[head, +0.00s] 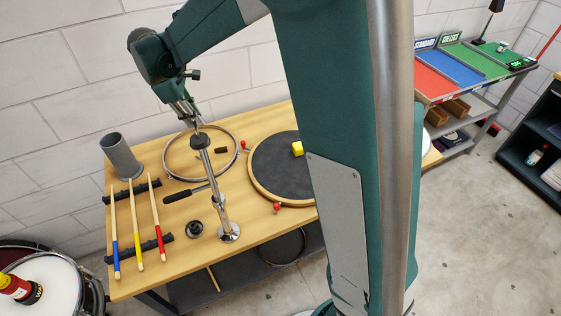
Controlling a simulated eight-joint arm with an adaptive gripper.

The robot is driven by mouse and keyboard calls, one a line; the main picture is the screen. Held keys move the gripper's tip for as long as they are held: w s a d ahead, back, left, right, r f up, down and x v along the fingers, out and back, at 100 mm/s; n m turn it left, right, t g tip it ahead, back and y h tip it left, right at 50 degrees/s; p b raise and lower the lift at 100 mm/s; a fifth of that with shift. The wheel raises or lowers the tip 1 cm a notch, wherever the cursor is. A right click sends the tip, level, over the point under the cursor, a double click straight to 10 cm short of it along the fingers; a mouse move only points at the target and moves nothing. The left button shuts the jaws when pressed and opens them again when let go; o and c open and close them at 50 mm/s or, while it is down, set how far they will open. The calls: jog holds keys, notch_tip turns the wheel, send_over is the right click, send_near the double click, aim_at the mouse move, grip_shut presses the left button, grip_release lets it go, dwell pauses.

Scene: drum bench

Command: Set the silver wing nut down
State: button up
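My gripper (194,118) points down over the wooden bench (180,265), with its fingertips at or just above the top of a metal stand (215,195). The stand rises from a round silver base on the bench and has a dark collar near its top. I cannot make out the silver wing nut; it is too small or hidden at the fingertips. Whether the fingers are open or shut on something cannot be told at this size.
A grey cup (121,157), a metal hoop (168,160), a round dark pad (275,165) with a yellow block (297,148), a small dark round part (195,229) and several drumsticks (135,225) on a rack surround the stand. A shelf with coloured trays (450,68) stands right.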

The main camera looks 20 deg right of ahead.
jog(key=s+d+r+m+t+y, duration=0.1)
jog(key=s+d+r+m, duration=0.3)
jog(key=s, duration=0.5)
jog(key=s+d+r+m+t+y, duration=0.1)
jog(key=s+d+r+m, duration=0.1)
jog(key=s+d+r, duration=0.55)
jog(key=s+d+f+m+t, duration=0.2)
jog(key=s+m, duration=0.2)
jog(key=s, duration=0.6)
jog(key=s+d+f+m+t, duration=0.1)
jog(key=s+f+m, duration=0.1)
jog(key=s, duration=0.8)
jog(key=shift+s+d+f+m+t+y, duration=0.3)
jog(key=shift+d+f+m+t+y, duration=0.1)
jog(key=shift+m, duration=0.5)
